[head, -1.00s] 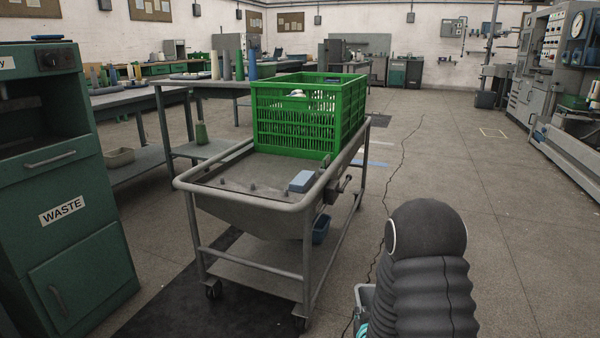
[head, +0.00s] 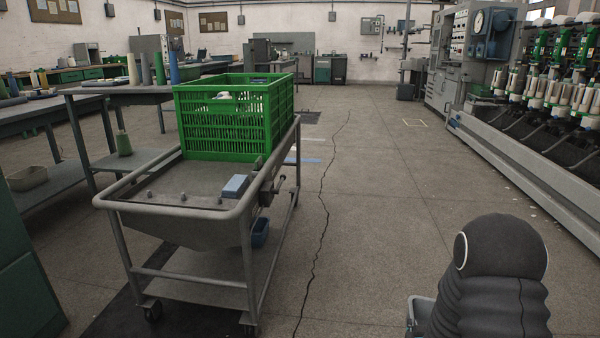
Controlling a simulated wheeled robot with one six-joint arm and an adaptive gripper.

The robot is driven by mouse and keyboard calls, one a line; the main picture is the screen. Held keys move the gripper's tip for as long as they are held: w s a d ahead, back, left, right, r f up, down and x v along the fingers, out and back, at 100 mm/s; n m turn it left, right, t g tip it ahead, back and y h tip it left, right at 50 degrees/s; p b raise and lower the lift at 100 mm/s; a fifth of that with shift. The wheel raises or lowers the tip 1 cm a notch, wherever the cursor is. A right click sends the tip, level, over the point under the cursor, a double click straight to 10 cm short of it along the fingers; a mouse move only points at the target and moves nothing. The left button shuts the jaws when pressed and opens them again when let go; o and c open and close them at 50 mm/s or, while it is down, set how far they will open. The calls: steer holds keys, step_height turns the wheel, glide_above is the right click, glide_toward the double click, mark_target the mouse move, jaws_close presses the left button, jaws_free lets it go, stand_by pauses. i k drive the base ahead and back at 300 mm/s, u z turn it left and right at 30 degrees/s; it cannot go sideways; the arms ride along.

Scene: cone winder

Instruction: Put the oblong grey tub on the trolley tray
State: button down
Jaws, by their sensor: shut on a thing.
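The oblong grey tub (head: 421,308) shows only in part at the bottom of the head view, just left of my dark ribbed arm, which hides the rest. My gripper (head: 411,323) is almost wholly hidden there; it is shut on the tub. The trolley tray (head: 190,176) is to the left, a grey metal top with a raised tubular rail. The tub is apart from it, to its right. The front part of the tray is mostly bare.
A green crate (head: 232,130) fills the tray's back part. A small blue-grey block (head: 235,186) lies near its right rail. Workbenches stand left, a winding machine (head: 520,150) right. The floor between trolley and machine is clear.

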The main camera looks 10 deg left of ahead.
mark_target(198, 179)
steer(key=z, duration=1.25)
steer(key=i, duration=0.95)
steer(key=u, duration=3.45)
